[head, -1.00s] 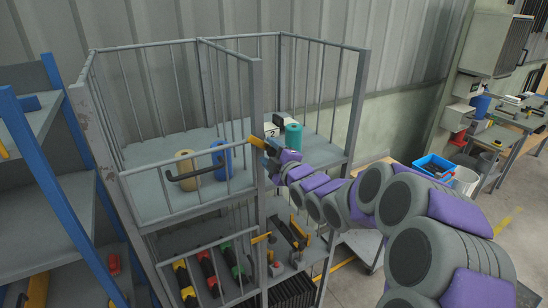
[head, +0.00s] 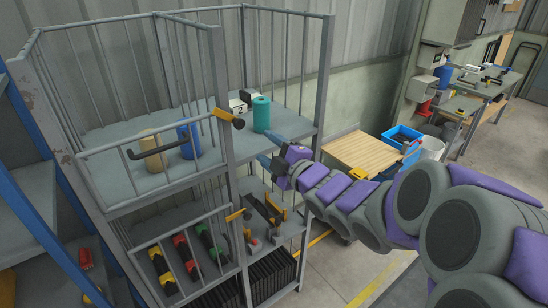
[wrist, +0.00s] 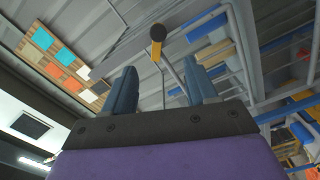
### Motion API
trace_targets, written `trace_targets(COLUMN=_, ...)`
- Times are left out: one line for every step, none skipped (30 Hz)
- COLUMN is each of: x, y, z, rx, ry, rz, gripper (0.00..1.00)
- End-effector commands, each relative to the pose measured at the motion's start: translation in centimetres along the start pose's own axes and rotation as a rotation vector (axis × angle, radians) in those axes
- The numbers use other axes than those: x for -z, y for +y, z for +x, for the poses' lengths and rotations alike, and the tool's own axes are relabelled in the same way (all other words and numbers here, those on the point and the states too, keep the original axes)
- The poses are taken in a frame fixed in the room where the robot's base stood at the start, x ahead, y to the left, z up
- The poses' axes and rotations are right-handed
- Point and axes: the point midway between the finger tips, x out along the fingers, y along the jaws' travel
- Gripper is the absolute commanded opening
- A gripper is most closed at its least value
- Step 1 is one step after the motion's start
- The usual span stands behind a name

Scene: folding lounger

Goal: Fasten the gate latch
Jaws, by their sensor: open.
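A yellow latch with a black round knob (head: 228,117) sits on the grey front post of the upper cage, at the right end of the gate. The barred gate (head: 110,148) runs left from that post and carries a black handle (head: 157,148). My gripper (head: 269,148) is open and empty, right of and below the latch in the head view, apart from it. In the wrist view the knob (wrist: 157,36) shows beyond and between the blue fingertips (wrist: 161,82), not touching them. Whether the latch bar engages the gate cannot be told.
Tan (head: 152,152), blue (head: 188,138) and teal (head: 261,113) rolls stand on the upper shelf. A lower gate with a second yellow latch (head: 236,214) sits below. A blue rack (head: 20,150) stands left. A wooden-topped cart (head: 360,153) stands right.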

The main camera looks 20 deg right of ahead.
Motion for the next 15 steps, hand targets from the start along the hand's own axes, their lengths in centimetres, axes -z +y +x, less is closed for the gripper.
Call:
trace_targets(x=-0.2, y=-0.2, z=-0.5, rx=-0.003, ry=-0.001, rz=-0.001, gripper=0.57)
trace_targets(x=-0.2, y=-0.2, z=-0.8, rx=-0.003, ry=-0.001, rz=-0.001, gripper=0.57)
trace_targets(x=-0.1, y=-0.2, z=-1.0, rx=-0.003, ry=0.000, rz=-0.002, gripper=0.57)
trace_targets(x=-0.1, y=-0.2, z=-1.2, rx=-0.002, ry=0.000, rz=-0.001, gripper=0.57)
trace_targets(x=-0.1, y=-0.2, z=-1.4, rx=-0.002, ry=-0.001, rz=-0.001, gripper=0.57)
trace_targets(x=-0.1, y=-0.2, z=-1.6, rx=-0.001, ry=-0.001, rz=-0.001, gripper=0.57)
trace_targets(x=-0.1, y=-0.2, z=-1.6, rx=0.000, ry=-0.001, rz=-0.001, gripper=0.57)
trace_targets(x=0.0, y=-0.2, z=-1.7, rx=0.001, ry=-0.001, rz=-0.001, gripper=0.57)
trace_targets(x=0.0, y=-0.2, z=-1.8, rx=0.002, ry=-0.001, rz=-0.001, gripper=0.57)
trace_targets(x=0.0, y=-0.2, z=-1.8, rx=0.002, ry=0.000, rz=-0.001, gripper=0.57)
trace_targets(x=0.0, y=-0.2, z=-1.8, rx=0.002, ry=0.000, rz=-0.001, gripper=0.57)
trace_targets(x=0.0, y=-0.2, z=-1.8, rx=0.002, ry=0.000, rz=-0.001, gripper=0.57)
trace_targets(x=0.0, y=-0.2, z=-1.8, rx=0.002, ry=0.000, rz=0.000, gripper=0.57)
trace_targets(x=0.0, y=-0.2, z=-1.8, rx=0.002, ry=0.000, rz=0.000, gripper=0.57)
trace_targets(x=0.0, y=-0.2, z=-1.8, rx=0.002, ry=0.000, rz=0.000, gripper=0.57)
